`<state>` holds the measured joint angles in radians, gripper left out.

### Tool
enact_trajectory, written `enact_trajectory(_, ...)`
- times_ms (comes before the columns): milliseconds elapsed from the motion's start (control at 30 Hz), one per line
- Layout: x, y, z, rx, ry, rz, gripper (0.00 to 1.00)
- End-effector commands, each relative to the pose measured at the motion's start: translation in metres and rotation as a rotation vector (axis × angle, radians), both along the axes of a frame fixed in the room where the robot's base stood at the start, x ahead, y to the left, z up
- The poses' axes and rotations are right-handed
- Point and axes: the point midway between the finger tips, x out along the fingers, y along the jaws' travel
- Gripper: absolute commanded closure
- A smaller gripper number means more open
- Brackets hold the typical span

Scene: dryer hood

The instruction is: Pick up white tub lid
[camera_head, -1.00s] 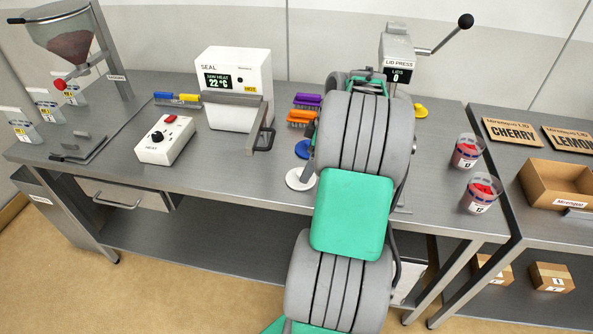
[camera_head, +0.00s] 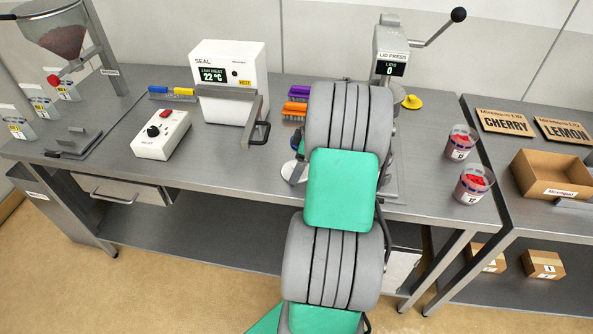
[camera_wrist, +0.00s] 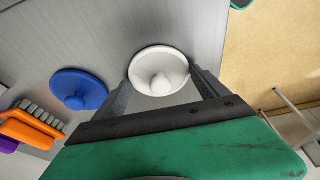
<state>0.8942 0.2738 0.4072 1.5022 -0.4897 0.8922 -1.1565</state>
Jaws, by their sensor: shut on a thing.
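The white tub lid (camera_wrist: 158,66) is a round disc with a knob in the middle. It sits between the two fingers of my gripper (camera_wrist: 162,88) in the wrist view, and the fingers are shut on it. In the head view a sliver of the white lid (camera_head: 289,170) shows at the left of my arm, which hides the rest of it and my gripper. Whether the lid is clear of the table top is hard to tell.
A blue lid (camera_wrist: 79,90) lies beside the white one. Orange (camera_head: 295,111) and purple brushes stand behind. The seal machine (camera_head: 230,85) is to the left, the lid press (camera_head: 391,62) behind my arm. A yellow lid (camera_head: 411,102) and two tubs (camera_head: 460,143) are to the right.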

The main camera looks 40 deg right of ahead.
Motion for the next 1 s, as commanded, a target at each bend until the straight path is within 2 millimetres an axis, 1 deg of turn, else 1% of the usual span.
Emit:
enact_trajectory(33,0.0,0.0,0.0,0.0,0.0,0.0,0.37)
enact_trajectory(233,0.0,0.0,0.0,0.0,0.0,0.0,0.53)
enact_trajectory(467,0.0,0.0,0.001,-0.001,-0.001,0.0,0.54)
enact_trajectory(633,0.001,-0.001,0.01,-0.002,-0.003,0.001,0.54)
enact_trajectory(767,0.001,-0.001,0.031,-0.006,-0.004,0.0,0.54)
enact_trajectory(867,-0.021,0.005,0.057,-0.007,-0.005,-0.003,0.54)
enact_trajectory(967,-0.045,0.013,0.087,-0.007,-0.005,-0.004,0.54)
enact_trajectory(1000,-0.056,0.017,0.095,-0.006,-0.004,-0.004,0.54)
